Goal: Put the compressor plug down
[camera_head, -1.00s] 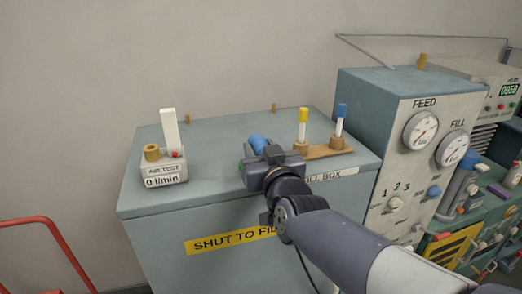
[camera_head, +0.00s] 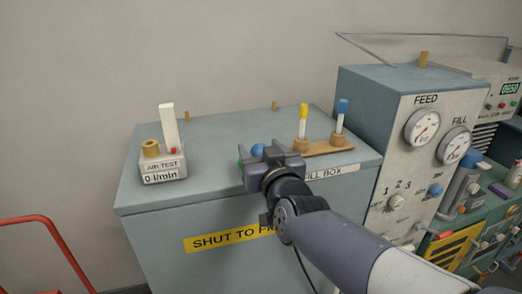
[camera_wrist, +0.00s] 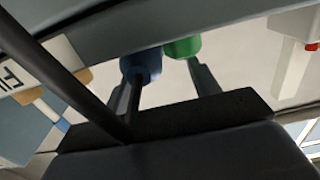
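A blue round-ended piece (camera_head: 258,150), probably the compressor plug, shows just beyond my gripper (camera_head: 260,155) at the front edge of the fill box top (camera_head: 215,150). In the wrist view the blue piece (camera_wrist: 141,64) is close to the left finger, and a green piece (camera_wrist: 183,47) is beside it, near the right finger. My gripper's fingers (camera_wrist: 166,80) stand apart there. The gripper hides the lower part of the blue piece in the head view, so I cannot tell what it rests on.
A wooden rack (camera_head: 322,148) with yellow-topped and blue-topped sticks stands to the right. The air test block (camera_head: 163,168), reading 0 l/min, is at the left. The tall gauge cabinet (camera_head: 405,140) rises at the right. The box top between block and gripper is clear.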

